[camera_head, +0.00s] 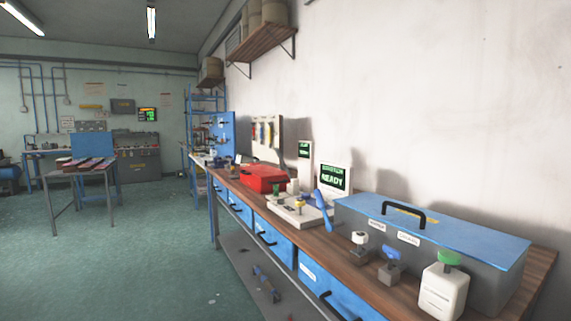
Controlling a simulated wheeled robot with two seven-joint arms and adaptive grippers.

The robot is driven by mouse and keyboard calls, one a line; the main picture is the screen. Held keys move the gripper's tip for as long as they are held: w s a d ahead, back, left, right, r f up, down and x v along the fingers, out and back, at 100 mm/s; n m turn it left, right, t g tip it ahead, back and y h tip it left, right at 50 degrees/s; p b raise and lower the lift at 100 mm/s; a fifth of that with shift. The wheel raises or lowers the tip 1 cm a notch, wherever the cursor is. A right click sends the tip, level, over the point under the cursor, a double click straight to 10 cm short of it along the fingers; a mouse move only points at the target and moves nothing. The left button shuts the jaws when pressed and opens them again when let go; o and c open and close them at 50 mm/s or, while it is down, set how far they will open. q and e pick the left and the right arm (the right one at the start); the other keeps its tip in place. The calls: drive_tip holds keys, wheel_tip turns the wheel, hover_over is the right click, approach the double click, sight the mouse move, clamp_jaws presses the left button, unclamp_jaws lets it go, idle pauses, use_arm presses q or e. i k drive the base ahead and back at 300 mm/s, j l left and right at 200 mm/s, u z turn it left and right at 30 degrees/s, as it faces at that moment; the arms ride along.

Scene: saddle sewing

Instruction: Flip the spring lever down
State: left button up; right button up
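A yellow knob (300,203) and a dark green part (276,189) show on the device. A screen (334,178) behind the lever reads "READY" in green. Neither of my grippers is in view, and nothing touches the lever.
The wooden workbench (400,297) runs along the wall. A long grey-blue box (470,236) with a black handle stands right of the lever. A red case (263,178) lies beyond the device.

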sight(277, 150)
drive_tip(key=i+j+z, duration=0.4)
drive_tip(key=j+z, duration=0.2)
drive_tip(key=i+j+z, duration=0.15)
drive_tip(key=j+z, duration=0.15)
drive_tip(key=i+j+z, duration=0.15)
drive_tip(key=j+z, duration=0.15)
drive_tip(key=j, duration=0.15)
drive_tip(key=j+z, duration=0.55)
drive_tip(key=j, duration=0.3)
drive_tip(key=i, duration=0.05)
